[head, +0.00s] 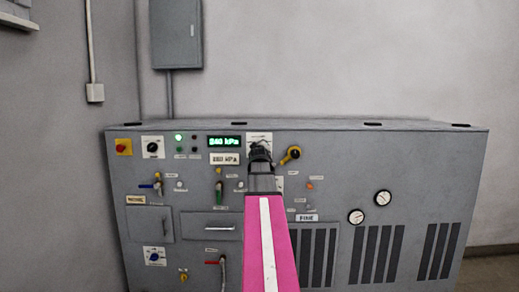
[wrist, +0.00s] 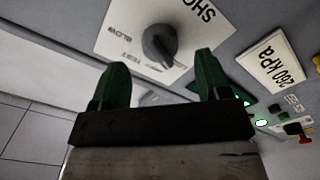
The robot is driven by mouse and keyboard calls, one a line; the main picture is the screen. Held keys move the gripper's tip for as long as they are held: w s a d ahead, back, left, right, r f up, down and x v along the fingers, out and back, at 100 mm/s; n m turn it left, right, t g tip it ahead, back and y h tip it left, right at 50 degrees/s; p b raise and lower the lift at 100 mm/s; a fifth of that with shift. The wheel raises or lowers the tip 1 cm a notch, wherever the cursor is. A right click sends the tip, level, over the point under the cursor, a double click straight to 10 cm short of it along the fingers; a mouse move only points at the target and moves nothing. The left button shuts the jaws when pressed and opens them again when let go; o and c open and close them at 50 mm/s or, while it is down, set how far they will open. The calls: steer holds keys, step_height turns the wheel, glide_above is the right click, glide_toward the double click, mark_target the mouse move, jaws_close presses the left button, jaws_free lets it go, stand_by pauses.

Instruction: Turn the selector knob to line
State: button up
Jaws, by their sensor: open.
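In the wrist view a dark round knob (wrist: 160,44) with a raised grip stands on a white plate (wrist: 125,28). The plate has small words that look like "BLOW" and "TEST", and larger letters "SHO" cut off by the picture edge. I cannot read "line" on it. My gripper (wrist: 161,60) is open, its two green fingers pointing at the plate, with the knob just ahead and between the fingertips. I cannot tell if they touch it. In the head view my gripper (head: 260,148) and pink arm cover most of this plate (head: 258,136).
A kPa label (wrist: 274,62) sits beside the plate. Valve levers lie lower left.

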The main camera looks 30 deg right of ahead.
steer(key=v, duration=0.7)
steer(key=a+f+m+g+y, duration=0.1)
steer(key=a+f+g+y, duration=0.1)
steer(key=a+f, duration=0.6)
steer(key=a+f+g+y, duration=0.2)
steer(key=a+f, duration=0.3)
steer(key=f, duration=0.7)
steer(key=a+f+m+g+y, duration=0.1)
steer(key=a+f+g+y, duration=0.15)
steer(key=a+f, duration=0.55)
steer(key=s+a+f+g+y, duration=0.1)
steer(key=s+a+f+g, duration=0.3)
steer(key=s+a+f, duration=0.3)
steer(key=s+a+f+g+y, duration=0.2)
steer(key=s+a+f, duration=0.6)
steer(key=f, duration=0.8)
steer(key=a+g, duration=0.2)
steer(key=a, duration=0.1)
steer(key=shift+s+m+g, duration=0.35)
steer(key=shift+m, duration=0.05)
